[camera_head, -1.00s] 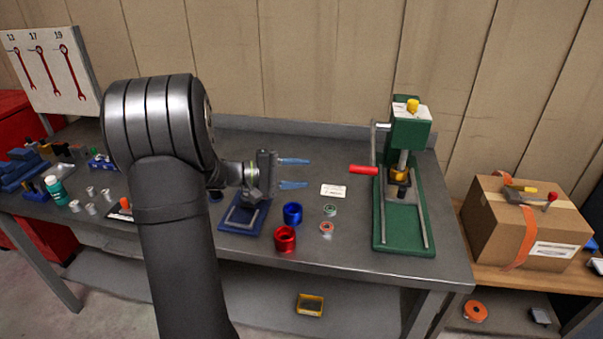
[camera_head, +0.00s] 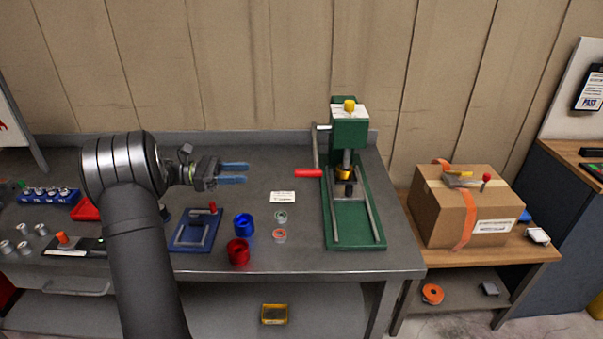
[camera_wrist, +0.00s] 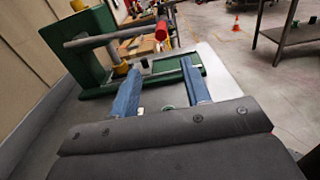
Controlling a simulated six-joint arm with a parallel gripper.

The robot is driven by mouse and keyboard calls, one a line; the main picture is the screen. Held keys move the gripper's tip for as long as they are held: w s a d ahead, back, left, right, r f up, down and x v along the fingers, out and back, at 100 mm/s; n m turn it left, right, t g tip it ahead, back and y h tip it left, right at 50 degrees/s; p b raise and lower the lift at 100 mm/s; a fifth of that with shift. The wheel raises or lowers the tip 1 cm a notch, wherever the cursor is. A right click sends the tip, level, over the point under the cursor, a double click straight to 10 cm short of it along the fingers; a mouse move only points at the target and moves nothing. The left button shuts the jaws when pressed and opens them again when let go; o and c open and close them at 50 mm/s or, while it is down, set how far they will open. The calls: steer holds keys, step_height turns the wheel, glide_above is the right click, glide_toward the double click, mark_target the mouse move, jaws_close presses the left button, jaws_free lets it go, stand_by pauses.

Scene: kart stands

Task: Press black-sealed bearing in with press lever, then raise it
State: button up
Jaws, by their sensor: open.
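The green press (camera_head: 350,128) stands on the right part of the bench. Its lever (camera_head: 316,150) hangs down at its left side and ends in a red handle (camera_head: 308,173) pointing left. The red handle also shows in the wrist view (camera_wrist: 161,29), ahead of my fingers. A gold-coloured ring-shaped part (camera_head: 344,174) sits under the ram, above a dark block (camera_head: 349,189). I cannot make out the black-sealed bearing. My gripper (camera_head: 247,173) is open and empty, its blue fingers pointing right towards the red handle, with a clear gap between them.
A blue cup (camera_head: 244,225), a red cup (camera_head: 238,252), a green-ringed bearing (camera_head: 280,216) and an orange-ringed bearing (camera_head: 279,236) stand left of the press. A white card (camera_head: 283,197) lies behind them. A blue fixture (camera_head: 194,232) is below my gripper. A cardboard box (camera_head: 462,210) stands right.

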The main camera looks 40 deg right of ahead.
glide_toward(302, 170)
steer(key=x, duration=0.6)
steer(key=f+x, duration=0.1)
steer(key=x, duration=0.3)
steer(key=shift+w, duration=0.1)
steer(key=shift+c, duration=0.4)
steer(key=shift+n, duration=0.3)
jaws_close()
